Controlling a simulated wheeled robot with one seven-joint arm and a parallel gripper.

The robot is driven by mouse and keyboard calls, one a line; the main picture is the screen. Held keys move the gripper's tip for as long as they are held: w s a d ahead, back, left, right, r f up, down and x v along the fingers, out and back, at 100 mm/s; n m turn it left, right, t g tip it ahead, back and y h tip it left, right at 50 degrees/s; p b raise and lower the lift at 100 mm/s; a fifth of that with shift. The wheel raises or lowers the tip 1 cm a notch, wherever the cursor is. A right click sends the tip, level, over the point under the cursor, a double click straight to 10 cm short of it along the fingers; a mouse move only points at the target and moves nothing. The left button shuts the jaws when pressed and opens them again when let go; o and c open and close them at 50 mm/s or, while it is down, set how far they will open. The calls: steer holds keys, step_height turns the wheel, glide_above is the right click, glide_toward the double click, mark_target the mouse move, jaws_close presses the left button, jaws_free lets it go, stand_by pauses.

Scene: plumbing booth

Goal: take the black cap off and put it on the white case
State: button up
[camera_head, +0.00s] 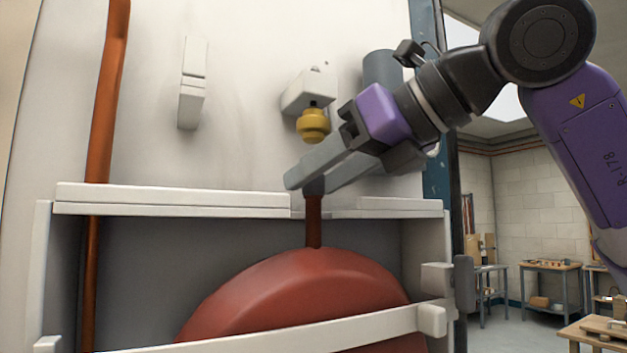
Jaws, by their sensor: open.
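The black cap (315,187) is a small dark piece at the top of a short brown pipe (313,222), which rises from the red tank. My gripper (311,183) reaches in from the upper right, with its two grey fingers open. The fingertips are at the cap, one on its left and one on its right. The fingers hide part of the cap, and I cannot tell whether they touch it. The white case (170,199) surrounds the red tank and has a flat top ledge with a gap where the pipe comes up.
A yellow fitting (312,125) hangs under a white wall bracket (308,90), close above my fingers. A copper pipe (104,110) runs down the left side. A white strap (270,336) crosses the red tank (300,295). The left part of the ledge is clear.

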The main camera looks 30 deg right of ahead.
jaws_close()
steer(key=shift+r, duration=0.1)
stand_by(0.3)
